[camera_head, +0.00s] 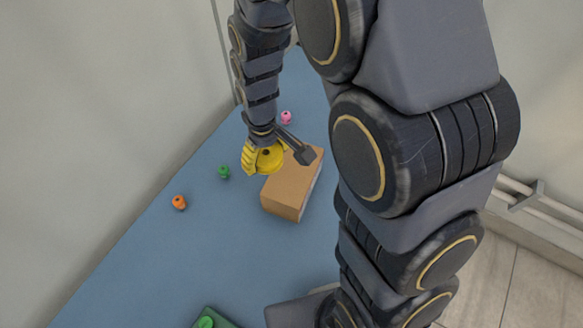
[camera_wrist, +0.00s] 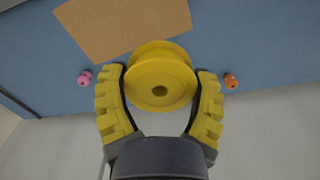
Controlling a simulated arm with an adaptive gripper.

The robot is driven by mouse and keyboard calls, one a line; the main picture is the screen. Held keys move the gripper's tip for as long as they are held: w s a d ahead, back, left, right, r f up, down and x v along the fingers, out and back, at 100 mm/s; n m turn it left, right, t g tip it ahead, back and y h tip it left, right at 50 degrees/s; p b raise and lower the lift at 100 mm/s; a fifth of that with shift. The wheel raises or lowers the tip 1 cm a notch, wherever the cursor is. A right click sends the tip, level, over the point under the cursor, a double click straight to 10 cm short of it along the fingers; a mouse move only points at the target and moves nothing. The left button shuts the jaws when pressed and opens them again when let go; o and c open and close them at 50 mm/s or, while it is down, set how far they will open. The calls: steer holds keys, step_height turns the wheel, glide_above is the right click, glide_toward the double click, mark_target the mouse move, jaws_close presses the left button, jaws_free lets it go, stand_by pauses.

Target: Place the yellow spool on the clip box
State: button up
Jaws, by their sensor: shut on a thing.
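The yellow spool (camera_head: 267,158) is held in my gripper (camera_head: 257,160), beside the top left edge of the clip box in the head view. In the wrist view the spool (camera_wrist: 160,78) sits between the two yellow-padded fingers of my gripper (camera_wrist: 160,90), which press on its sides. The clip box (camera_head: 290,190) is a plain brown box on the blue table. Its brown top also shows in the wrist view (camera_wrist: 110,25), beyond the spool and partly hidden by it. The exact height of the spool over the box is hard to tell.
A green object (camera_head: 210,318) is at the near edge of the picture. The table left of the box is mostly clear; a wall runs along its left side.

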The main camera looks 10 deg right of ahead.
mark_target(294, 171)
steer(key=d+m, duration=0.2)
steer(key=d, duration=0.1)
steer(key=d+r+m, duration=0.1)
steer(key=d, duration=0.1)
steer(key=shift+d, duration=0.2)
steer(key=shift+w+f, duration=0.1)
steer(key=shift+f, duration=3.7)
steer(key=o, duration=1.1)
steer(key=shift+f, duration=0.15)
